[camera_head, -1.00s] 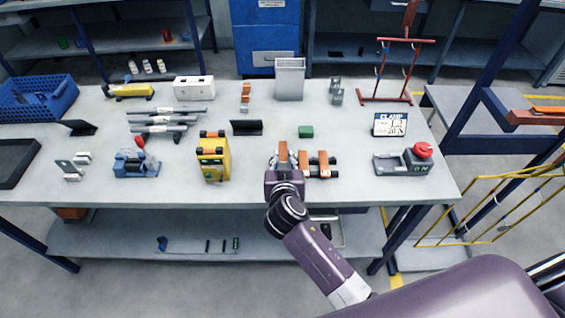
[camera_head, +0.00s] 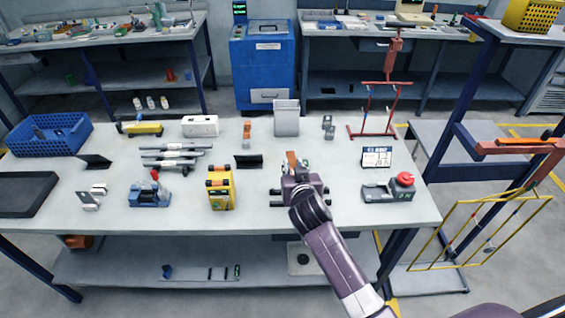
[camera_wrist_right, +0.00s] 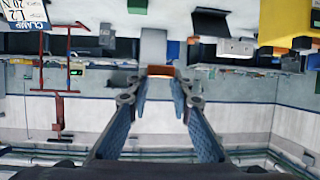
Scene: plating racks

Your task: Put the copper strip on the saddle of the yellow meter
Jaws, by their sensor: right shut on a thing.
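The yellow meter (camera_head: 221,194) stands on the bench left of my right gripper, with dark and orange parts along its top. It also shows at the upper right of the right wrist view (camera_wrist_right: 286,20). My right gripper (camera_head: 292,166) is shut on the copper strip (camera_head: 291,158), apart from the meter. In the right wrist view the orange-brown strip (camera_wrist_right: 160,71) lies across the tips of the blue-padded fingers (camera_wrist_right: 160,88). Much of the strip is hidden by the gripper in the head view. My left gripper is not in view.
A device with a red button (camera_head: 388,192) stands to the right. A blue clamp-like tool (camera_head: 149,195) stands left of the meter. Bench space between meter and gripper is clear.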

